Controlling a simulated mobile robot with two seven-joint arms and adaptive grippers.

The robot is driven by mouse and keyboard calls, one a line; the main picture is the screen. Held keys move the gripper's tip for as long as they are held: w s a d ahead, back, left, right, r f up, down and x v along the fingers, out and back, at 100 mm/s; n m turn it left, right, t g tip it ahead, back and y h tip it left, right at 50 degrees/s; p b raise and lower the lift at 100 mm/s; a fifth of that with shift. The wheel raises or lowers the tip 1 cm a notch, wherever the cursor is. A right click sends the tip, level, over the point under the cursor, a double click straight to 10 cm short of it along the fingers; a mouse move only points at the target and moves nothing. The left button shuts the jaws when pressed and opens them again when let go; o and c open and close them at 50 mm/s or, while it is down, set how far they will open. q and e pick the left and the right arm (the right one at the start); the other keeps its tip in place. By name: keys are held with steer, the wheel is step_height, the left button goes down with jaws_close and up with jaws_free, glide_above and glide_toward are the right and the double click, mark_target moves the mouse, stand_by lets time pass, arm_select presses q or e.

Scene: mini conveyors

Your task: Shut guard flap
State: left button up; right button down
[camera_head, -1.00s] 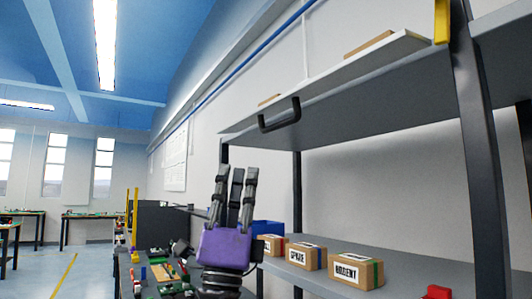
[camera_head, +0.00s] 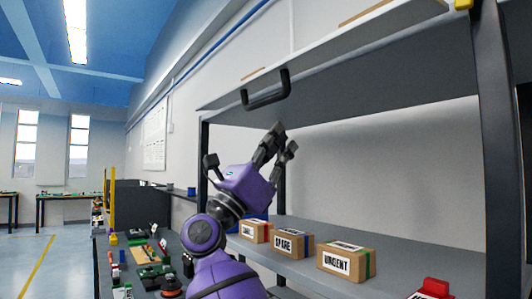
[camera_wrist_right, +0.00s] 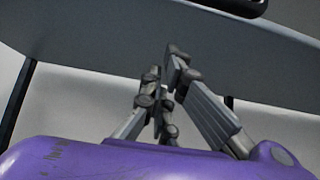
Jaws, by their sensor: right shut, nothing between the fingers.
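The guard flap (camera_head: 370,78) is the wide grey panel with a pale front edge at the top of the shelf frame in the head view. It stands raised, its underside showing. A black bar handle (camera_head: 268,96) is fixed near its left end; part of it shows at the top of the right wrist view (camera_wrist_right: 240,5). My right gripper (camera_head: 273,145), purple with dark fingers, is below the handle and apart from it. Its fingers are shut and empty; in the right wrist view the fingertips (camera_wrist_right: 165,90) come together under the grey panel. My left gripper is not in view.
Labelled cardboard boxes, among them URGENT (camera_head: 346,262) and SPARE (camera_head: 294,243), stand on the shelf below. A red object (camera_head: 432,288) is at the shelf's right. Dark posts (camera_head: 505,150) flank the opening. A cluttered workbench (camera_head: 150,265) lies at left.

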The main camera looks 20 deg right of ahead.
steer(key=a+r, duration=0.1)
steer(key=a+r+p, duration=0.1)
steer(key=r, duration=0.1)
steer(key=shift+s+a+r, duration=0.1)
steer(key=shift+s+a, duration=0.05)
steer(key=shift+s, duration=0.25)
